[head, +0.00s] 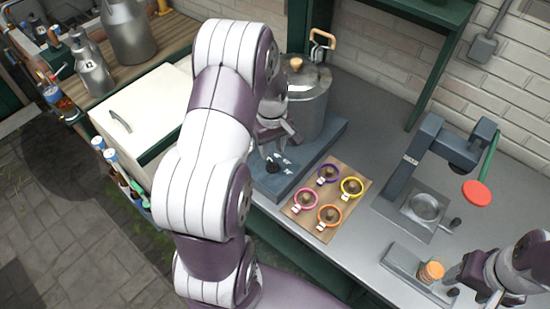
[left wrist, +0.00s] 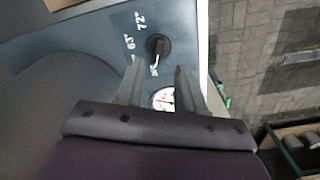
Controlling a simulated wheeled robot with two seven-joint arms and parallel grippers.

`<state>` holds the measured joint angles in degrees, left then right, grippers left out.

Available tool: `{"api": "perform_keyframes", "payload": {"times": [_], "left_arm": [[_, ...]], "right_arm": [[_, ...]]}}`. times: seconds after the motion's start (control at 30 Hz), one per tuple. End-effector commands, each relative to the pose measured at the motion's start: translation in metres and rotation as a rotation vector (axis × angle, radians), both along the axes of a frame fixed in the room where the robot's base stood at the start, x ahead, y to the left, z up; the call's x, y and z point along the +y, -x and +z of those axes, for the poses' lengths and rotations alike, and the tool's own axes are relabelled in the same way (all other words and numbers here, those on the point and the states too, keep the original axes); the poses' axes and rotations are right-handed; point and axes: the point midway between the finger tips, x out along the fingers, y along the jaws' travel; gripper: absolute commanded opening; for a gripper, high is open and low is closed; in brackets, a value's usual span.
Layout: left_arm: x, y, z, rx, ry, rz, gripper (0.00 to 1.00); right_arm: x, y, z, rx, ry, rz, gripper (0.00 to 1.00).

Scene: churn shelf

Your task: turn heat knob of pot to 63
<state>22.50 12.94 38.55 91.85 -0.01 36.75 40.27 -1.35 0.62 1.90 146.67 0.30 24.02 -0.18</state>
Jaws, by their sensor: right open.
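The steel pot (head: 312,100) with a wooden lid knob stands on a blue-grey heater base (head: 318,150). The dark heat knob (head: 272,166) is on the front part of the base, beside white markings. In the left wrist view the knob (left wrist: 158,45) has a pale pointer line aimed away from the 63° mark (left wrist: 134,42) and the 72° mark (left wrist: 140,20). My left gripper (head: 275,143) is above the knob. In the left wrist view its fingers (left wrist: 158,72) are apart, with the knob just beyond their tips, not held. My right gripper (head: 486,299) is open at the lower right.
A wooden board (head: 326,200) with several colored rings lies right of the base. A blue-grey press-like stand (head: 430,150) with a red-ended lever is further right. A cream chest (head: 150,110) is on the left. A round red-and-white item (left wrist: 163,99) shows between my left fingers.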

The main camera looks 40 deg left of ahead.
Motion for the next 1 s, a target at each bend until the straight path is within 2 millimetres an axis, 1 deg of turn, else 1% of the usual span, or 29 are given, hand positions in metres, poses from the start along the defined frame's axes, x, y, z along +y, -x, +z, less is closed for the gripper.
{"api": "perform_keyframes", "payload": {"times": [0.03,0.13,0.2,0.3,0.4,0.6,0.63,0.67,0.7,0.73,1.0], "left_arm": [[-0.001,0.002,-0.010,0.005,0.002,-0.001,0.38],[-0.001,0.001,-0.032,0.004,0.001,-0.001,0.38],[-0.001,0.001,-0.044,0.003,0.001,-0.002,0.38],[-0.001,0.000,-0.055,0.001,0.000,-0.002,0.38],[0.000,0.000,-0.059,-0.001,0.000,-0.002,0.38],[0.000,0.000,-0.060,-0.001,0.000,-0.002,0.38],[0.000,0.000,-0.060,-0.001,0.000,-0.003,0.32],[0.000,0.000,-0.059,-0.001,0.000,-0.003,0.22],[0.000,0.000,-0.059,-0.001,0.000,-0.003,0.09],[0.000,0.000,-0.059,-0.001,0.000,-0.003,0.00],[0.000,0.000,-0.059,-0.002,-0.001,-0.010,0.00]], "right_arm": [[0.000,0.000,0.005,0.000,0.000,0.000,0.61],[0.000,0.000,0.009,0.000,0.000,0.000,0.61],[0.000,0.000,0.010,0.000,0.000,0.000,0.61],[0.000,0.000,0.011,0.000,0.000,0.000,0.61],[0.000,0.000,0.011,0.000,0.000,0.000,0.61],[0.000,0.000,0.011,0.000,0.000,0.000,0.61],[0.000,0.000,0.011,0.000,0.000,0.000,0.61],[0.000,0.000,0.011,0.000,0.000,0.000,0.61],[0.000,0.000,0.011,0.000,0.000,0.000,0.61],[0.000,0.000,0.011,0.000,0.000,0.000,0.61],[0.000,0.000,0.011,0.000,0.000,0.000,0.61]]}}
